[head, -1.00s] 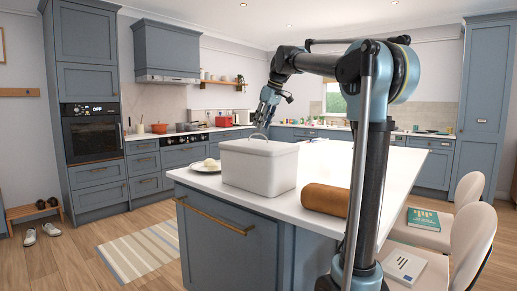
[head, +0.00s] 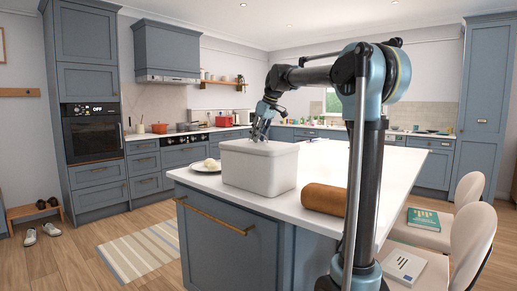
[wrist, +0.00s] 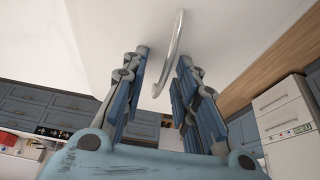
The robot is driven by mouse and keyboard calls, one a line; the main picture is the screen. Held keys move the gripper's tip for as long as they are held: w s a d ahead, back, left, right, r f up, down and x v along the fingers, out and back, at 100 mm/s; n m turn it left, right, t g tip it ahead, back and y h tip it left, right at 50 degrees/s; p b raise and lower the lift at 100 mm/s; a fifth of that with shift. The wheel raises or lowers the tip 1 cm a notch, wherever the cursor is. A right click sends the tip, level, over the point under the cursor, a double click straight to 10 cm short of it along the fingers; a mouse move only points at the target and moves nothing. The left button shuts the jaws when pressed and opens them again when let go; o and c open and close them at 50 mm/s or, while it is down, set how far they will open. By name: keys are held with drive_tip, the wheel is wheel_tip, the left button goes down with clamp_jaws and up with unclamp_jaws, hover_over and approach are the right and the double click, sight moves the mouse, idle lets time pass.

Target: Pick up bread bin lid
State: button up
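The bread bin (head: 257,176) is a pale grey box on the white island. Its lid (head: 268,149) sits on top, closed. A thin metal loop handle (wrist: 170,56) rises from the lid and shows between my fingers in the wrist view. My gripper (head: 261,136) points down at the lid's top; it also shows in the wrist view (wrist: 163,72). Its two fingers are open, one on each side of the handle, with gaps visible. In the head view the fingers mostly hide the handle. I cannot tell whether the fingertips touch the lid.
A brown roll-shaped object (head: 325,198) lies right of the bin, near the island's front edge. A plate with pale food (head: 209,165) stands at its left. White counter (head: 325,165) is clear behind and right. Two chairs (head: 470,240) stand at the right.

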clamp_jaws()
drive_tip(key=shift+r, duration=0.1)
